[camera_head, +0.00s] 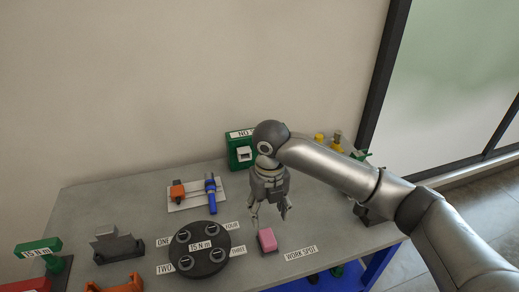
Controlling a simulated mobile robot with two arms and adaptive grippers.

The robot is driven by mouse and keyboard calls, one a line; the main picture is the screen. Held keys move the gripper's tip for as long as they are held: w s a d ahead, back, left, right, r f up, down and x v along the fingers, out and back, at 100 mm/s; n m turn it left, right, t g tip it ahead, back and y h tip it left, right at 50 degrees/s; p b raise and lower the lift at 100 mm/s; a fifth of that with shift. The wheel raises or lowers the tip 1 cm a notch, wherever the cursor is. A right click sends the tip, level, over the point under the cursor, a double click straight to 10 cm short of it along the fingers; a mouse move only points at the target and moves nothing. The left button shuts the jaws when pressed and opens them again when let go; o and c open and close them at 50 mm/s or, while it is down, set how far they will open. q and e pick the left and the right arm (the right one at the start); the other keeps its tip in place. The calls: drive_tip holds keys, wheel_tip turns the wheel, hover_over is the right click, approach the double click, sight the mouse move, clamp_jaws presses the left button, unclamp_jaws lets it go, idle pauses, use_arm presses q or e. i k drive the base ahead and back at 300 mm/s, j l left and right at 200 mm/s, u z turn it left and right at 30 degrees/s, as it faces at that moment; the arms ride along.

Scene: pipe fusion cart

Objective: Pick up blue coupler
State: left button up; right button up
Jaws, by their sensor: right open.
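A blue upright piece (211,188), the only small blue object I see and likely the blue coupler, is on a white plate (196,204) at the back of the table. My right gripper (269,214) points down, open, with nothing seen between its fingers. It is to the right of the blue piece and apart from it, near a pink block (267,240) on the table. My left gripper is out of view.
A dark round disc (208,263) with several holders is at front centre. An orange piece (177,191) shares the white plate. A green box (237,152) stands at the back. A grey fixture (117,245) and green stand (40,250) are left. A WORK SPOT label (301,254) lies right.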

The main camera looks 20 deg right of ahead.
sight(210, 185)
drive_tip(key=i+l+u, duration=0.15)
drive_tip(key=i+u, duration=0.3)
drive_tip(key=i+l+u, duration=0.25)
drive_tip(key=u, duration=0.2)
